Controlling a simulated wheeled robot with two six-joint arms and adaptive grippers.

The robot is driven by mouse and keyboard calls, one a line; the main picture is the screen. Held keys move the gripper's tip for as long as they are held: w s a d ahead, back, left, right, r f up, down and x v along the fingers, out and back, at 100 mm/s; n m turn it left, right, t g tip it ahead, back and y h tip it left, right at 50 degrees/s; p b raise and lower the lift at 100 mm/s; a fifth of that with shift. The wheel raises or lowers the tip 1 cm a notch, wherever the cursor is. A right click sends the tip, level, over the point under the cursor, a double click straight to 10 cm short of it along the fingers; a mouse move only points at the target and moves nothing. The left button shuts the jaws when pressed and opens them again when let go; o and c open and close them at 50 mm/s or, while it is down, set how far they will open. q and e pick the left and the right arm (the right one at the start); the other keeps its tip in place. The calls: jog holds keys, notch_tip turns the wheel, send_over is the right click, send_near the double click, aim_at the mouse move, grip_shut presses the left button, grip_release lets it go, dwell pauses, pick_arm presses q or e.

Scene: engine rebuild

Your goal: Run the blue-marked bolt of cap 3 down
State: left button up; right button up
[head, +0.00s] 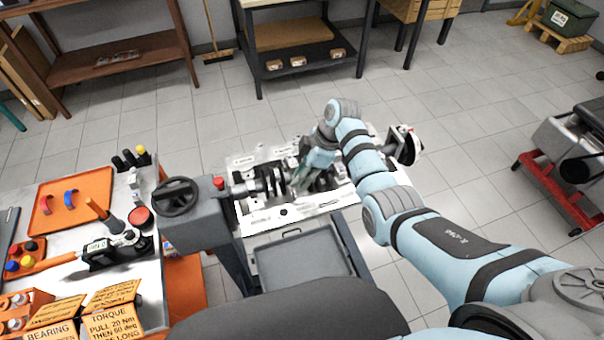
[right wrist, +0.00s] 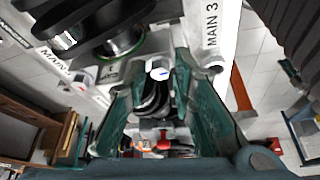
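My right gripper (head: 312,168) reaches down over the engine block (head: 262,212), beside the crankshaft (head: 268,180). In the right wrist view its two green fingers (right wrist: 158,72) stand apart. A pale hex bolt head (right wrist: 159,66) with a blue mark shows between the fingertips, with a gap visible on each side. The label MAIN 3 (right wrist: 213,45) is on a white strip right next to it. Most of the cap under the bolt is hidden. My left gripper is in neither view.
Another bolt head (right wrist: 82,80) is at left by a second MAIN label. A grey handwheel (head: 177,196) stands left of the block, and an empty tray (head: 298,262) lies in front. The tool cart (head: 125,300) at left holds an orange tray (head: 70,222) and a torque tool (head: 105,255).

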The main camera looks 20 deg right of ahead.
grip_shut()
jog(key=shift+r+m+p, duration=0.1)
jog(key=shift+m+p, duration=0.3)
jog(key=shift+p, duration=0.1)
dwell(0.8)
dwell(1.0)
grip_release()
jog(key=v, duration=1.2)
jog(key=shift+s, duration=0.25)
